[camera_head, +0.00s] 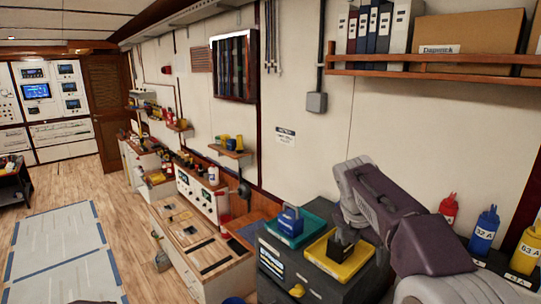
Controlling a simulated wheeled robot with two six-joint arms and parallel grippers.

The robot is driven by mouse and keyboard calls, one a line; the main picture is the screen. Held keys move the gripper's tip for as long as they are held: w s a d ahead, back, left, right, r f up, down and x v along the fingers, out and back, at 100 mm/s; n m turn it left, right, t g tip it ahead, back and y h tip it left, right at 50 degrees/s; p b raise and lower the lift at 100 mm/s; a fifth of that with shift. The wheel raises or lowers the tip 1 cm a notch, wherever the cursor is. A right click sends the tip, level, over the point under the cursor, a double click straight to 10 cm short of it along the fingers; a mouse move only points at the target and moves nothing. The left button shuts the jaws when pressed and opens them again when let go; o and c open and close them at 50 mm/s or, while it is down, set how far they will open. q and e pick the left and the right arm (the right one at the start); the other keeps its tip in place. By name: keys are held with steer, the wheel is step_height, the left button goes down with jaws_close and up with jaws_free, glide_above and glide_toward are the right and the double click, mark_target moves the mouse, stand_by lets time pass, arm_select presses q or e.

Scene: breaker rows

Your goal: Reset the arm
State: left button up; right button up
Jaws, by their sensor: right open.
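My right arm comes in from the lower right and bends down over a yellow tray (364,268) on a dark cabinet. My right gripper (345,236) is at its end, open, pointing down at the tray. A dark block (338,250) shows in the tray right below the gripper; the fingers are dark and small, so I cannot tell whether they touch it. A blue block with a handle (290,220) sits in a teal tray (314,231) to the left. My left gripper is not in view.
Red, blue (484,232) and yellow (526,250) labelled containers stand at the right. A wooden-topped bench (190,235) is left of the cabinet (318,285). A shelf with binders and boxes (440,68) hangs above the arm. Open floor (120,200) lies at the left.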

arm_select(q)
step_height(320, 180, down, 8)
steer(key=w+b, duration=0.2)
steer(key=b, duration=0.3)
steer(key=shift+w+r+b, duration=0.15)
steer(key=shift+b, duration=0.25)
arm_select(e)
steer(key=s+a+f+m+y, duration=0.1)
steer(key=s+f+m, duration=0.4)
steer(key=f+m, duration=0.4)
steer(key=s+a+f+m+g+y, duration=0.1)
steer(key=s+a+f+m, duration=0.1)
steer(key=s+f+m, duration=0.4)
steer(key=s+a+f+m+g+y, duration=0.1)
steer(key=s+f+m, duration=0.5)
steer(key=f+m, duration=0.5)
step_height(320, 180, down, 4)
steer(key=shift+a+f+m+y, duration=0.25)
steer(key=shift+m+y, duration=0.05)
